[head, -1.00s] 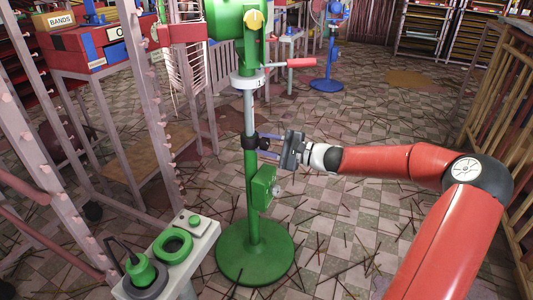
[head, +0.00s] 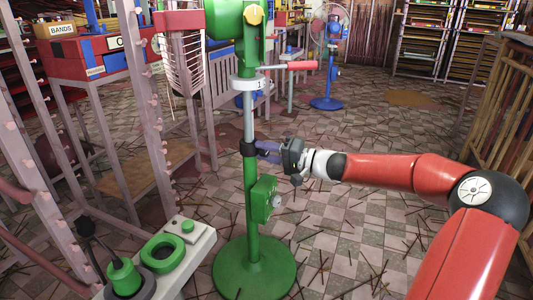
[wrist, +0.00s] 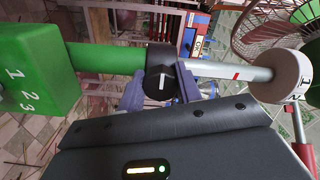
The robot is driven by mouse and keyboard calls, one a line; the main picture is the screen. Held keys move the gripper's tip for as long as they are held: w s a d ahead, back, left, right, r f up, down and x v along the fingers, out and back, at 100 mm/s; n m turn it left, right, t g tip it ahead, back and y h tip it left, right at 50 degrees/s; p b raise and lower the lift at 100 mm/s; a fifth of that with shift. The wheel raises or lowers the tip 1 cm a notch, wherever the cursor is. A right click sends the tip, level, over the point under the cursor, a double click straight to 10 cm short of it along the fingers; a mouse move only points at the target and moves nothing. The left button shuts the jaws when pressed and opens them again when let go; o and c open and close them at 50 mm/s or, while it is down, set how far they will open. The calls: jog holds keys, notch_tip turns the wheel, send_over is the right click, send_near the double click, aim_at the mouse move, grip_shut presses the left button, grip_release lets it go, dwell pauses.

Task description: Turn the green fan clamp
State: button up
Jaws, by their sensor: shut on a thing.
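The green fan (head: 250,195) stands upright on a round green base. Its clamp (head: 248,148) is a black collar where the green lower tube meets the silver upper pole. In the wrist view the clamp (wrist: 160,58) has a round black knob with a white line, facing my wrist camera. My gripper (head: 262,150) reaches the clamp from the right. In the wrist view its blue-grey fingers (wrist: 158,92) lie on either side of the knob, shut on it. The fingertips are partly hidden by the knob and gripper body.
A green switch box (head: 262,198) sits on the tube below the clamp. A red handle (head: 302,65) sticks out above. A grey stand (head: 200,247) with green parts is at front left. A blue fan (head: 327,95) stands behind. Sticks litter the tiled floor.

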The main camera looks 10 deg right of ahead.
jog(key=shift+f+n, duration=0.1)
jog(key=shift+n, duration=0.5)
jog(key=o, duration=1)
jog(key=p+v, duration=0.1)
jog(key=v, duration=0.7)
jog(key=shift+a, duration=0.1)
